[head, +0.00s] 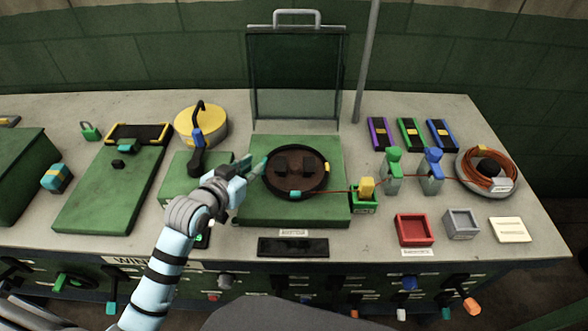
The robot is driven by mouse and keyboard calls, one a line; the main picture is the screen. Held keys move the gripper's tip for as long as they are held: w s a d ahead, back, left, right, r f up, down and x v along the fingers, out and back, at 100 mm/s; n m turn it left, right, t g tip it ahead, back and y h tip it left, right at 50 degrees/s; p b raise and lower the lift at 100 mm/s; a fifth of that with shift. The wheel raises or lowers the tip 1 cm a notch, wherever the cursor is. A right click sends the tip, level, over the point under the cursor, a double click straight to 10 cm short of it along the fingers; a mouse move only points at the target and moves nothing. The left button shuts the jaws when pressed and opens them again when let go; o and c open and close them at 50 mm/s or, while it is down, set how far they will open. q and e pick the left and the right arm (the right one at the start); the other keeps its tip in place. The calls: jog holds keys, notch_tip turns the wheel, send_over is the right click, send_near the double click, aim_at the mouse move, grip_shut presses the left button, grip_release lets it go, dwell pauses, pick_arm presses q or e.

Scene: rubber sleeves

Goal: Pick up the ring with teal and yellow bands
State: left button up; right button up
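A dark ring (271,187) with a teal band at its front and a yellow band at its right lies on a green base plate (325,214) at mid-table. Inside it are a brown disc and two dark blocks (295,165). My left gripper (257,166) is at the ring's left edge, its fingers pointing right toward the rim. I cannot tell whether it touches the ring or how far its fingers are apart. It hides part of the ring's left side. My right gripper is not in view.
A clear upright panel (294,80) stands behind the plate. A reddish wire runs right from the ring past a yellow block (367,187) and two clamps to a coil (487,172).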

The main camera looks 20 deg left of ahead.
aim_at(267, 155)
pick_arm(q)
jog(key=x, duration=0.3)
jog(key=b+x, duration=0.1)
jog(key=x, duration=0.3)
jog(key=shift+f, duration=0.25)
jog(key=shift+s, duration=0.1)
grip_shut()
jog(key=shift+r, duration=0.1)
jog(key=shift+r, duration=0.1)
